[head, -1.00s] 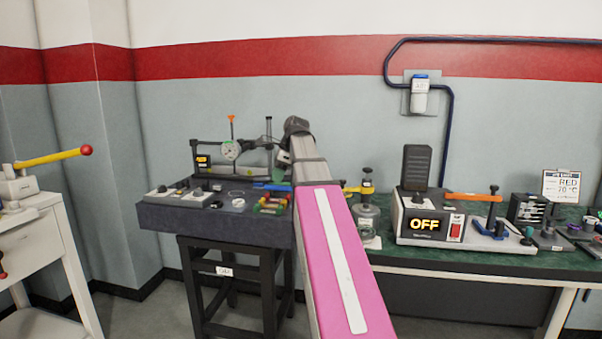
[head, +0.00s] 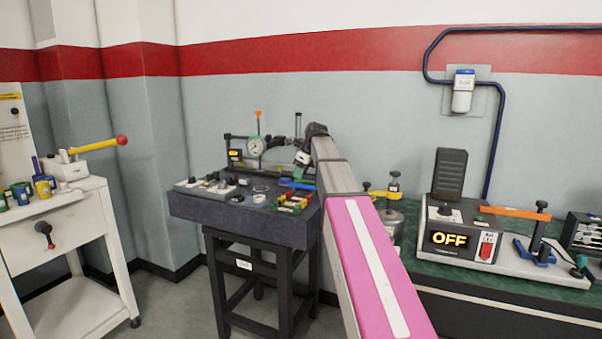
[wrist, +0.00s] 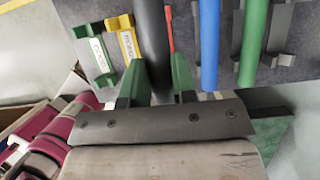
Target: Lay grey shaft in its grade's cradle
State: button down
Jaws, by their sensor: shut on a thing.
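My gripper (wrist: 157,80), with green fingers, is shut on the dark grey shaft (wrist: 152,35), which runs upward between the fingers in the wrist view. To its left are a green cradle (wrist: 92,48) and a yellow cradle (wrist: 124,40), both with white labels I cannot read surely. A thin red edge (wrist: 169,30) shows right of the shaft, mostly hidden. In the head view the coloured cradle rack (head: 294,203) sits on the dark granite bench. The gripper there is small beside the rack, largely behind my arm. Whether the shaft touches a cradle, I cannot tell.
A blue shaft (wrist: 209,45) and a green shaft (wrist: 252,45) lie in grey holders to the right. A dial gauge stand (head: 256,146) stands at the back of the granite bench (head: 240,228). A white cart (head: 62,240) is left; a heater reading OFF (head: 455,235) is right.

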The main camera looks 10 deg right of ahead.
jog(key=shift+f, duration=2.9)
jog(key=shift+f, duration=0.55)
jog(key=c, duration=0.8)
grip_release()
jog(key=shift+c, duration=0.2)
jog(key=v, duration=0.9)
jog(key=shift+r, duration=0.1)
jog(key=shift+v, duration=0.8)
jog(key=shift+s, duration=0.1)
